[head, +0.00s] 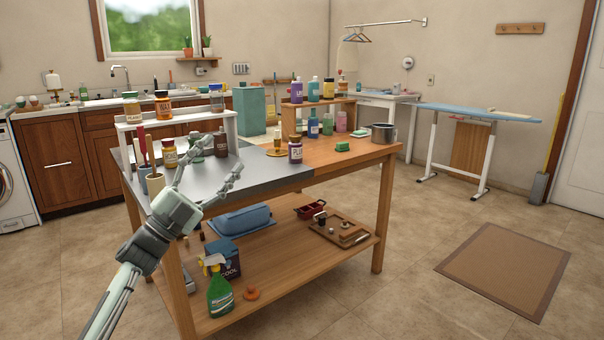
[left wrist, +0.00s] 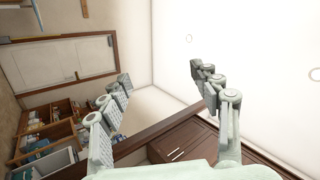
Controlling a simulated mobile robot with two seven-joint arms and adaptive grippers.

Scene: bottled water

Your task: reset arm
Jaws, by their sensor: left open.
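My left gripper (head: 216,158) comes in from the lower left in the head view. Its pale green-grey fingers are spread apart and point up and to the right, in front of the left part of the work table (head: 377,155). I see nothing between the fingers. In the left wrist view the two fingers (left wrist: 161,76) are also apart and empty, with pale wall and ceiling behind them. My right gripper is in neither view. The left gripper hides part of the table's grey top and things behind it.
The table carries bottles, jars, a white riser (head: 182,121) and a metal pot (head: 383,133). A spray bottle (head: 220,292) is on the lower shelf. Open floor with a brown mat (head: 503,266) lies right.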

